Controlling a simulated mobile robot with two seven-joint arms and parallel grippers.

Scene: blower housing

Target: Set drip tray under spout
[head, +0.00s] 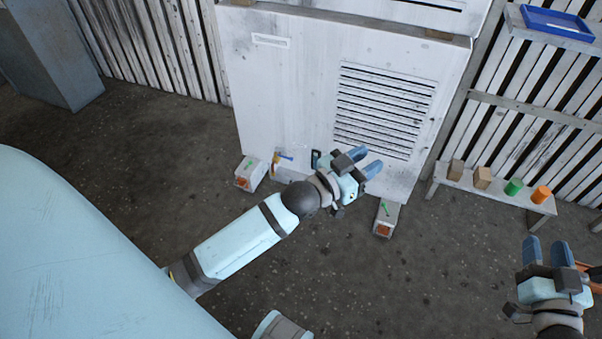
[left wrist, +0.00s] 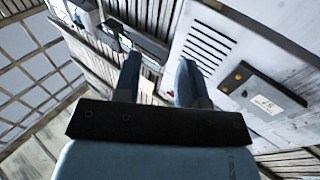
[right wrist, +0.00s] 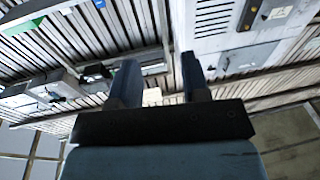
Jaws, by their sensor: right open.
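A blue rectangular tray (head: 556,23), apparently the drip tray, lies on the upper shelf at the far right of the head view. A small brass-coloured fitting (head: 275,161) with a blue lever is low on the front of the white housing (head: 300,95); it may be the spout, but it is too small to be sure. My left gripper (head: 372,161) is open and empty in front of the housing, below its louvres and right of the fitting. My right gripper (head: 546,247) is open and empty at the lower right, well below the tray and apart from it.
Two small grey blocks (head: 249,175) (head: 385,219) with orange faces stand on the floor by the housing. A low bench (head: 540,209) holds two brown blocks, a green cylinder (head: 513,187) and an orange cylinder (head: 541,195).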

